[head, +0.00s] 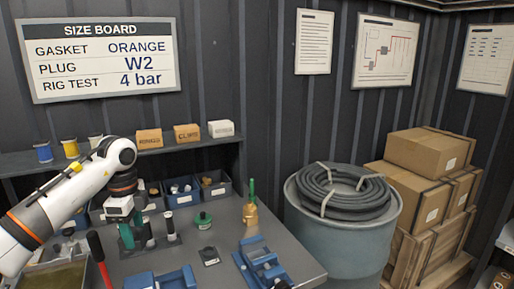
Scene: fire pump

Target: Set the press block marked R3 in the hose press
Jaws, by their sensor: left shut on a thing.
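My left gripper (126,226) reaches in from the left over the bench, pointing down. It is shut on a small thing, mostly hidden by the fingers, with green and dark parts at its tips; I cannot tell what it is. A small dark square piece (209,256) lies on the bench. A blue fixture with dark bars (262,266) stands at the bench's right; I cannot tell if it is the hose press. No R3 mark is legible. My right gripper is not in view.
A second blue device (165,279) is at the front edge. Blue bins (216,190) line the back. A drum with hose (341,230) is at right.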

